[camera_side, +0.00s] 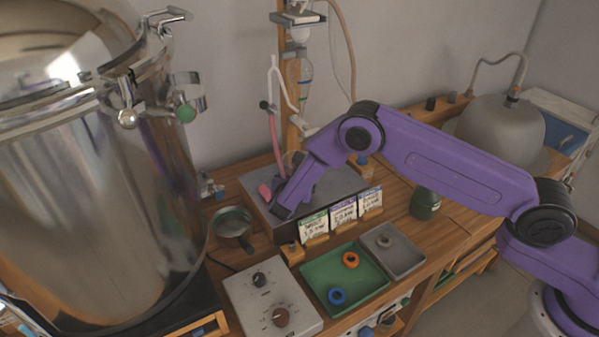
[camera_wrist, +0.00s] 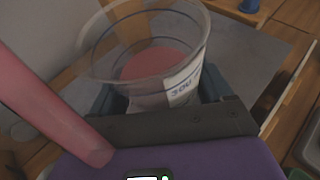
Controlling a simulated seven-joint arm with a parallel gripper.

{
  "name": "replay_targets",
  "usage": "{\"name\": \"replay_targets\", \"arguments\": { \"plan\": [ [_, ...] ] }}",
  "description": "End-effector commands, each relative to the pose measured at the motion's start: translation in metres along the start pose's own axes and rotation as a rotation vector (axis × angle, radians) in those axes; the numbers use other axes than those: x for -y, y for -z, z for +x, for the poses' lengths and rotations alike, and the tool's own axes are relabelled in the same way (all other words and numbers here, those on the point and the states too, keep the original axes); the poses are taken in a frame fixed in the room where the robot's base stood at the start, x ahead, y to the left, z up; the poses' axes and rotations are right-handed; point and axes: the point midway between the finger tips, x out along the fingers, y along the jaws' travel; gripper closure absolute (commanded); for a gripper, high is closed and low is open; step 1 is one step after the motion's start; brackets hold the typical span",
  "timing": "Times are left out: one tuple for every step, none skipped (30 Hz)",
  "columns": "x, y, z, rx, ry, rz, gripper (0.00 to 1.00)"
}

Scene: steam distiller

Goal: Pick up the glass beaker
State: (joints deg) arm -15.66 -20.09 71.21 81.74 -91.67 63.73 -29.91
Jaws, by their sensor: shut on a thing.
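The clear glass beaker (camera_wrist: 188,62) fills the upper middle of the wrist view, with a blue line below its rim, a white printed label and pink in its lower part, seemingly liquid. My gripper (camera_wrist: 155,100) is shut on its lower part; dark jaws show at either side. In the side view my gripper (camera_side: 283,205) is low over the grey metal plate, and my arm mostly hides the beaker. I cannot tell whether its base touches the plate.
A pink hose (camera_side: 275,145) hangs by the wooden post, close beside the beaker; it also shows in the wrist view (camera_wrist: 45,95). Label cards (camera_side: 343,214) stand in front of the grey plate (camera_side: 335,183). A large steel vessel (camera_side: 90,190) stands left, green tray (camera_side: 322,268) in front.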

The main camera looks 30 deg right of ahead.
Motion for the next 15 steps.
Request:
{"name": "replay_targets", "arguments": {
  "plan": [
    [-0.001,0.002,-0.007,0.001,-0.002,-0.001,0.62],
    [-0.001,0.003,-0.010,0.001,-0.002,-0.001,0.62],
    [-0.001,0.005,-0.015,0.001,-0.003,-0.001,0.62],
    [-0.001,0.007,-0.018,0.001,-0.003,-0.001,0.62],
    [-0.001,0.008,-0.022,0.001,-0.003,-0.001,0.62],
    [-0.001,0.010,-0.026,0.001,-0.003,-0.001,0.62],
    [-0.001,0.011,-0.029,0.001,-0.002,-0.001,0.62],
    [-0.001,0.013,-0.033,0.001,-0.001,-0.001,0.62],
    [-0.001,0.015,-0.037,0.001,-0.002,-0.001,0.62],
    [-0.001,0.016,-0.041,0.001,-0.002,-0.002,0.62],
    [-0.001,0.018,-0.044,0.001,-0.003,-0.002,0.62],
    [-0.001,0.020,-0.049,0.001,-0.003,-0.002,0.62],
    [-0.001,0.021,-0.052,0.000,-0.003,-0.001,0.62],
    [-0.001,0.022,-0.055,0.000,-0.002,-0.001,0.62],
    [-0.001,0.024,-0.059,0.001,-0.002,0.000,0.62]
  ]
}}
